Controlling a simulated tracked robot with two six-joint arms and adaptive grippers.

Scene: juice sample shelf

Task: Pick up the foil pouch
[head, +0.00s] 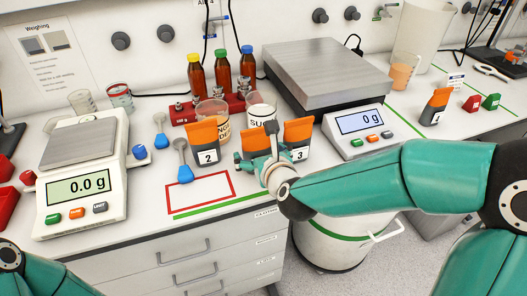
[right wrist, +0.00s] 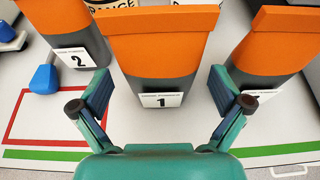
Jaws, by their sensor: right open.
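Three orange-and-grey pouches stand upright in a row on the bench. The middle pouch (right wrist: 160,45), tagged 1, is between the spread fingers of my right gripper (right wrist: 160,92), which is open with a finger on each side. In the head view my right gripper (head: 266,166) partly hides this middle pouch (head: 257,138). Pouch 2 (head: 205,140) stands to its left and pouch 3 (head: 298,131) to its right. In the right wrist view the right finger partly covers the tag of pouch 3 (right wrist: 278,45). My left gripper is out of view.
A fourth orange pouch (head: 437,102) stands farther right. A balance (head: 77,195) is at left; a platform scale (head: 330,75) is behind. Two cups, one labelled sugar (head: 262,108), stand close behind the pouches. A red-outlined area (head: 200,192) at the front is empty.

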